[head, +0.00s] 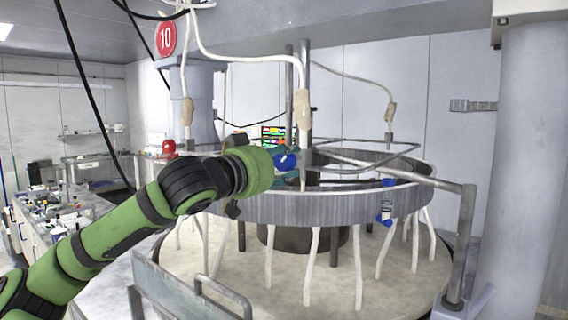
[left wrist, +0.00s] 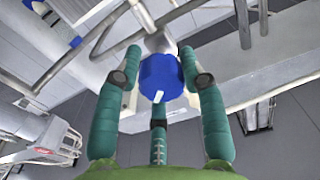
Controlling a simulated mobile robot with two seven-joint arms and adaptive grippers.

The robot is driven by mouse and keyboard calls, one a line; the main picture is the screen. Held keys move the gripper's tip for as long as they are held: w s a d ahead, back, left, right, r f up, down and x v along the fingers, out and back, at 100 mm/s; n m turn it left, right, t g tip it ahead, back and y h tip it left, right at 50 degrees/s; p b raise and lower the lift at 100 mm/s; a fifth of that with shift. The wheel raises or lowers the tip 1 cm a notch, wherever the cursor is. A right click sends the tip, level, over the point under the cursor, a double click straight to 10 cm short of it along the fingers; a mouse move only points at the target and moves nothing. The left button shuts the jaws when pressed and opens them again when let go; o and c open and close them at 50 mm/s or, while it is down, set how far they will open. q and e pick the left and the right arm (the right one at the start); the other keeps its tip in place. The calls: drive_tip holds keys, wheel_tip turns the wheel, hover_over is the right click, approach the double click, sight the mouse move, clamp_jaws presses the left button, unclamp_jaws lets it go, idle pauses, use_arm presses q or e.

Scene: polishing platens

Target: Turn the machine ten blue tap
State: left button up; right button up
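The machine's round red sign (head: 166,39) reads 10. A blue tap (head: 285,160) with a white mark sits at the ring's upper edge, right at my left gripper (head: 282,158). In the left wrist view the blue tap (left wrist: 160,77) lies between the green fingers of my left gripper (left wrist: 160,80), with its white mark pointing down and left. The two upper fingers stand on either side of the tap, with narrow gaps beside it, and the third finger is below. The fingers look open around it. My right gripper is not in view.
A metal ring (head: 330,208) with white hoses hangs above a round platen (head: 390,265). Another blue tap (head: 386,219) is at the ring's right. A metal post (head: 466,240) stands at right, and a rail (head: 190,290) is in front.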

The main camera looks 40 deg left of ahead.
use_arm(q)
drive_tip(key=shift+w+f+m, duration=0.1)
drive_tip(key=shift+f+m, duration=0.2)
drive_tip(key=m, duration=0.4)
drive_tip(key=shift+f, duration=0.1)
drive_tip(key=o, duration=1.1)
drive_tip(key=shift+a, duration=0.25)
drive_tip(key=shift+d+r, duration=0.1)
drive_tip(key=shift+r, duration=0.15)
drive_tip(key=shift+s+d+r+m, duration=0.15)
drive_tip(key=shift+s+m, duration=0.15)
drive_tip(key=shift+s, duration=0.2)
drive_tip(key=s, duration=0.7)
drive_tip(key=s+d, duration=0.1)
drive_tip(key=s, duration=0.3)
drive_tip(key=shift+f, duration=0.3)
